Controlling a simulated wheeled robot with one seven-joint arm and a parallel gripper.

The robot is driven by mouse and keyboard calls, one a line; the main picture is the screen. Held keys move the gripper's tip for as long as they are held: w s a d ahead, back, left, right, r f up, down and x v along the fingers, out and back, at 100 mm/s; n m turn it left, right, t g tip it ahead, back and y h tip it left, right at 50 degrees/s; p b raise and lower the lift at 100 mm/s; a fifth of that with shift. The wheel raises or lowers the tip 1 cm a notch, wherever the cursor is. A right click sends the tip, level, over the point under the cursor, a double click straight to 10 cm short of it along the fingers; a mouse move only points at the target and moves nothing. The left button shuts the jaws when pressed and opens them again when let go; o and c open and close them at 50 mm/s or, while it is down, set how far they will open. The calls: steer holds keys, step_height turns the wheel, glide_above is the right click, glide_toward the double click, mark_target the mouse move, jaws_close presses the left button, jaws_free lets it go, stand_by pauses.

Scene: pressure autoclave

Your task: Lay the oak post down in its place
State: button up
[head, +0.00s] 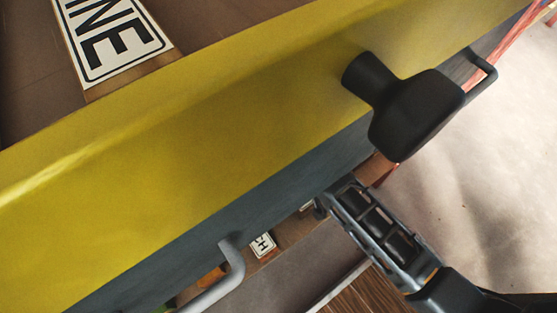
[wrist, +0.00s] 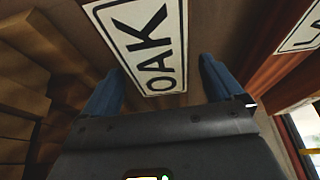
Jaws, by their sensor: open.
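My gripper (wrist: 161,72) is open in the wrist view, with its two blue fingers apart and nothing seen held between them. A white sign reading OAK (wrist: 146,42) shows between and beyond the fingers, on a brown surface. I cannot pick out the oak post for certain in either view. In the head view, dark jointed parts of my own arm reach in at the lower right, beside the lower edge of a large yellow panel (head: 200,150); the fingertips there are not clear.
Stacked brown timbers (wrist: 22,75) stand left of my gripper. Another sign (wrist: 303,30) is at the upper right. The yellow panel carries a black knob (head: 415,110) and covers much of the head view. A grey curved handle (head: 226,282) juts below it. Pale floor (head: 485,200) lies right.

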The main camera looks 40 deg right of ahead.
mark_target(311, 203)
steer(key=shift+s+p, duration=0.45)
steer(key=shift+s, duration=1.6)
steer(key=shift+s, duration=0.1)
steer(key=s+r, duration=0.1)
steer(key=s, duration=0.1)
steer(key=s+r+t, duration=0.1)
steer(key=s, duration=0.1)
steer(key=s+r+t, duration=0.1)
steer(key=s, duration=0.1)
steer(key=shift+d, duration=0.4)
steer(key=s+r+t, duration=0.3)
steer(key=s+r, duration=0.1)
steer(key=r, duration=0.5)
steer(key=s+r+t, duration=0.2)
steer(key=s+r, duration=0.3)
steer(key=r, duration=0.4)
steer(key=s+r+t, duration=0.3)
steer(key=s+r, duration=0.2)
steer(key=r, duration=0.4)
steer(key=shift+a+r+t, duration=0.25)
steer(key=shift+a+t, duration=0.05)
steer(key=shift+a, duration=0.1)
step_height(311, 203, up, 24)
steer(key=p, duration=2.4)
steer(key=shift+r, duration=0.2)
